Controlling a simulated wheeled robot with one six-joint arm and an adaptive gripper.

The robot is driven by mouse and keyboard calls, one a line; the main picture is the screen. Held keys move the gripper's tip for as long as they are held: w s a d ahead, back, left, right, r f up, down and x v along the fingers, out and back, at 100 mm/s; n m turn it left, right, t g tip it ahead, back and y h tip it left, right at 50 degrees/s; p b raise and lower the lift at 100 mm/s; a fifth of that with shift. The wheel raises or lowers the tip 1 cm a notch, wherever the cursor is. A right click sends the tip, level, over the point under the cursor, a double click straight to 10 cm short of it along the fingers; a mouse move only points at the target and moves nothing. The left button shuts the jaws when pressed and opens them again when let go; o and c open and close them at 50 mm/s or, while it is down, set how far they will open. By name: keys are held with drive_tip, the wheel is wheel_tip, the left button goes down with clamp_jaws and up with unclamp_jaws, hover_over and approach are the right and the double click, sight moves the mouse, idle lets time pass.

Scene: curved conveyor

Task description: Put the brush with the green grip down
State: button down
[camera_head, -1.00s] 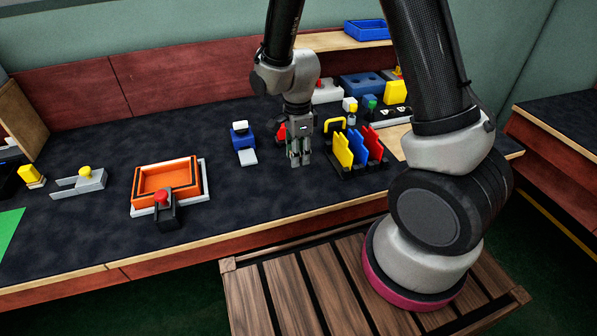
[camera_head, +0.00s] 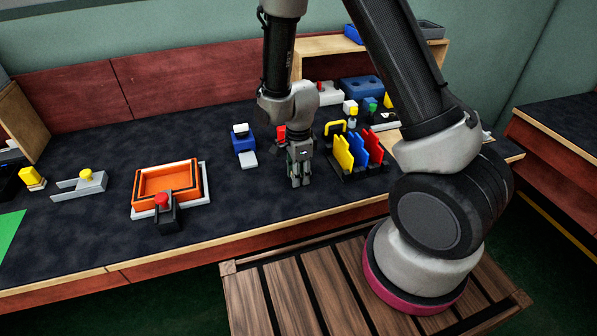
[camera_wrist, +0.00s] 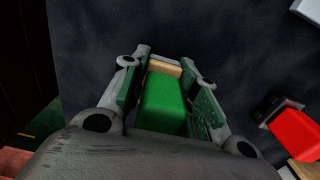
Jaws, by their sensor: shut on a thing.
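My gripper (camera_head: 300,178) points down over the dark bench top, just left of the rack with yellow, blue and red pieces. In the wrist view my gripper (camera_wrist: 165,95) is shut on the brush with the green grip (camera_wrist: 163,103). The green grip lies between the two fingers, with a tan part showing at its far end. The brush is mostly hidden by the fingers in the head view. I cannot tell whether it touches the bench.
The rack (camera_head: 362,175) stands close to the right of my gripper. A blue and white item (camera_head: 243,143) is to the left. An orange tray (camera_head: 167,183) with a red-knobbed clamp (camera_head: 165,208) is farther left. Dark bench top (camera_head: 245,192) between is clear.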

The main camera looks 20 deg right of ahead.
drive_tip(key=shift+f, duration=0.2)
drive_tip(key=c, duration=1.1)
unclamp_jaws()
drive_tip(key=shift+r, duration=0.1)
drive_tip(key=r, duration=0.9)
drive_tip(key=shift+s+d, duration=0.15)
drive_tip(key=shift+d, duration=0.15)
drive_tip(key=s+d+r+n+t, duration=0.1)
drive_tip(key=d+r+n, duration=0.3)
drive_tip(key=r, duration=0.5)
drive_tip(key=s+d+r+n+t, duration=0.1)
drive_tip(key=s+d+r+n, duration=0.4)
drive_tip(key=s+r+n, duration=0.2)
drive_tip(key=s+d+r+n+t, duration=0.2)
drive_tip(key=s+d+r+n, duration=0.3)
drive_tip(key=s+r, duration=0.5)
drive_tip(key=shift+s+d+n, duration=0.35)
drive_tip(key=shift+d+n, duration=0.05)
drive_tip(key=shift+n, duration=0.6)
drive_tip(key=shift+r, duration=0.1)
